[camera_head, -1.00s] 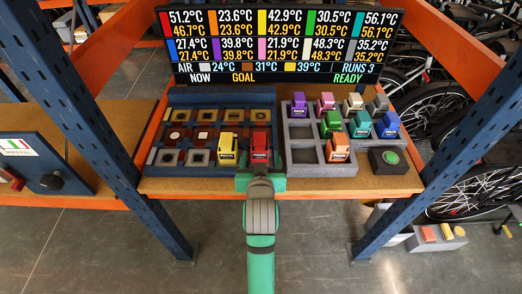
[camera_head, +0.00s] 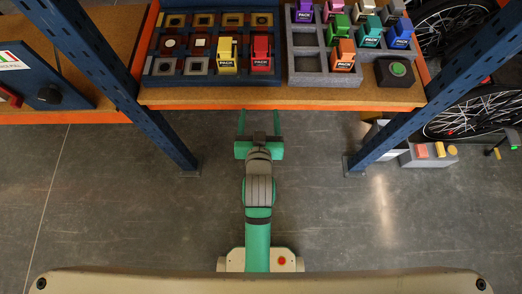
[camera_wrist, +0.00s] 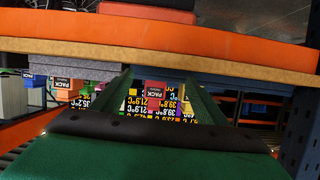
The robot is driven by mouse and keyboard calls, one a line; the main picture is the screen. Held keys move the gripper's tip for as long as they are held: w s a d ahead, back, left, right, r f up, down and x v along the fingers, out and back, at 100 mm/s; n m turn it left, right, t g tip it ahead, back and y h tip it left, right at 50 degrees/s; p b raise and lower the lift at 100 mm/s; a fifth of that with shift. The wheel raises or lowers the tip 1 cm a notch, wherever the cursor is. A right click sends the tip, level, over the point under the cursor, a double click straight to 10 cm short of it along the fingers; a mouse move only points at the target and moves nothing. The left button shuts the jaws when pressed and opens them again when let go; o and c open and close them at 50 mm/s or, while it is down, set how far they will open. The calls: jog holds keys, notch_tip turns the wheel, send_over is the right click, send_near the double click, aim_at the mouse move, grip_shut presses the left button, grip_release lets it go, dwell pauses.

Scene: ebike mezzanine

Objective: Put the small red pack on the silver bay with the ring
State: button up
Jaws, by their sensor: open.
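The red pack (camera_head: 261,53) stands upright at the right end of the front row of the blue tray (camera_head: 217,79). A yellow pack (camera_head: 228,55) stands just left of it. Two uncovered silver bays are in that row's left half: the far-left bay (camera_head: 165,66) seems to bear a round mark, the second bay (camera_head: 197,66) a square one. Both marks are too small to be sure. My gripper (camera_head: 259,122) is open and empty, in front of the shelf edge and in line with the red pack. Its two green fingers also flank the wrist view (camera_wrist: 158,80).
The grey rack (camera_head: 325,78) on the right holds several coloured packs, among them an orange one (camera_head: 342,55). A green button box (camera_head: 399,72) stands right of it. Blue posts (camera_head: 130,85) flank the shelf, whose front edge is orange (camera_head: 330,104). Floor in front is clear.

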jog(key=s+f+t, duration=0.1)
jog(key=s+f, duration=0.1)
jog(key=s, duration=2.5)
jog(key=shift+s+d+f, duration=0.25)
jog(key=shift+s, duration=0.1)
jog(key=shift+w, duration=0.15)
